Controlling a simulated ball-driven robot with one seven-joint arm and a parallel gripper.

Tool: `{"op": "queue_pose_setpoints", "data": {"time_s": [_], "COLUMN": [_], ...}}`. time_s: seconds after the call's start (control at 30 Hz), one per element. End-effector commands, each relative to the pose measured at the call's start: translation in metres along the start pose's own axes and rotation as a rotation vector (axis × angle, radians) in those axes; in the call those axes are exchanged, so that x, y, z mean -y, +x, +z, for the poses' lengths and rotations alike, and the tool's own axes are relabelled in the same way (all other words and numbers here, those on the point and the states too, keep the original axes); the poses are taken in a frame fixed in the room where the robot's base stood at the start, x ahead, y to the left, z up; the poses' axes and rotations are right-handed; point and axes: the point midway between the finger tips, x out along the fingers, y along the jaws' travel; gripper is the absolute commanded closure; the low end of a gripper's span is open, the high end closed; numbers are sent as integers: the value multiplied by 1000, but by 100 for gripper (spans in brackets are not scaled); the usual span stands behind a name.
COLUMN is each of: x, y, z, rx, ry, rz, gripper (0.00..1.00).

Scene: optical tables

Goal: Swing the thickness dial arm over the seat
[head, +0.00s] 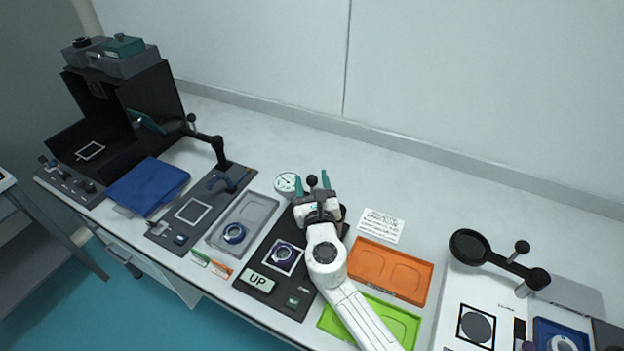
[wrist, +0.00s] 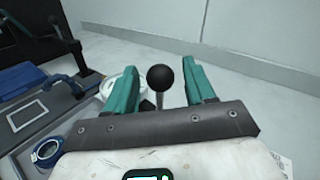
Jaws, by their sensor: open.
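The thickness dial (head: 287,184) is a round white gauge at the back of a dark base plate (head: 258,301); its arm is mostly hidden behind my gripper. A black ball knob (wrist: 160,77) on a thin metal stem stands between my teal fingers in the wrist view. It shows between the fingertips in the head view too. My gripper (head: 311,178) is open, with a visible gap on each side of the knob. The seat (head: 282,255), a pale square with a dark ring-shaped piece on it, lies in front of my gripper. The dial is behind the seat, not over it.
An UP sign (head: 258,281) stands at the plate's front. A grey tray (head: 262,207) lies to the left, orange (head: 418,268) and green (head: 405,325) trays to the right. Another black-knobbed arm (head: 500,262) stands at far right. The bench behind the dial is clear up to the wall.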

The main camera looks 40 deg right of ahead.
Motion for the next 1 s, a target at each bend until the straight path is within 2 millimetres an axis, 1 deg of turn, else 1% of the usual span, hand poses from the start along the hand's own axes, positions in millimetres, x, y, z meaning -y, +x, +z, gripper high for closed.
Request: {"op": "queue_pose_setpoints", "data": {"time_s": [0.13, 0.4, 0.47, 0.9, 1.0], "x": [1, 0, 0, 0, 0], "y": [8, 9, 9, 9, 9], "z": [0, 0, 0, 0, 0], "rx": [-1, -1, -1, -1, -1], "ry": [0, 0, 0, 0, 0], "rz": [-2, -1, -1, 0, 0], "gripper": [46, 46, 51, 93, 100]}}
